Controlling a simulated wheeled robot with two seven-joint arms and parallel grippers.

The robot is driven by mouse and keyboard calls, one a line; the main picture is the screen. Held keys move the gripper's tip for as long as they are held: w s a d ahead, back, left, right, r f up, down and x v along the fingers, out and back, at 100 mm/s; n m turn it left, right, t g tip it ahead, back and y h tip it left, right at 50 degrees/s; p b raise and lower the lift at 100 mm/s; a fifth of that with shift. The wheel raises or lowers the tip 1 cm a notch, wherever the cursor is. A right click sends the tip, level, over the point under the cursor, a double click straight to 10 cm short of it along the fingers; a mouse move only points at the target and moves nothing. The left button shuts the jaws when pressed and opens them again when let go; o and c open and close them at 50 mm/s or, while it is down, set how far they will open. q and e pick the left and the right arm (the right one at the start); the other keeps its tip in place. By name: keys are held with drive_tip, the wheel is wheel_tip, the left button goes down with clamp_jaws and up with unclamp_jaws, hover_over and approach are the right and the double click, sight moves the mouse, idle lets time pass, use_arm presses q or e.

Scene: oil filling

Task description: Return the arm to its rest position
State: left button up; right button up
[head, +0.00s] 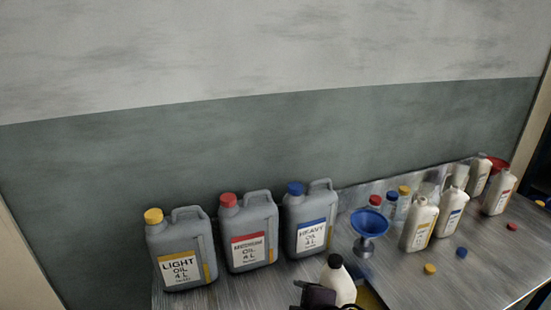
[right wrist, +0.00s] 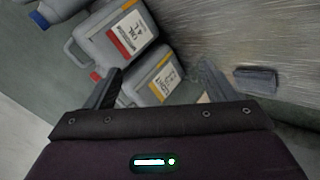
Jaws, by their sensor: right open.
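In the right wrist view, my right gripper (right wrist: 160,80) is open, its two dark fingers apart with nothing held between them. Beyond them stand the light oil can (right wrist: 163,78) and the medium oil can (right wrist: 125,38). In the head view a dark piece of a gripper shows at the bottom edge, beside a white bottle (head: 342,284) with a black cap. Its fingers are hidden there, and I cannot tell whether it touches the bottle. I see no part that is clearly my left gripper.
The heavy oil can (head: 308,222) stands beside the other two cans along the wall. A blue funnel (head: 369,224) stands right of them. Several white bottles, including one with a yellow label (head: 419,228), stand farther right. Loose caps, one yellow (head: 430,268), lie on the metal table (head: 480,270).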

drive_tip(key=s+d+f+m+g+h, duration=0.2)
drive_tip(key=s+d+f+m+g, duration=0.15)
drive_tip(key=s+d+m, duration=0.4)
drive_tip(key=s+d+f+m+g+h, duration=0.2)
drive_tip(key=s+d+f+m, duration=0.3)
drive_tip(key=s+d+m, duration=0.25)
wheel_tip(320, 180, down, 29)
drive_tip(key=g+b, duration=0.1)
drive_tip(key=b, duration=0.1)
drive_tip(key=s+d+f+g+b, duration=0.1)
drive_tip(key=s+d+f+b, duration=0.1)
drive_tip(key=s+f, duration=1.9)
drive_tip(key=shift+d+f, duration=0.7)
drive_tip(key=shift+f, duration=0.1)
drive_tip(key=shift+g, duration=0.25)
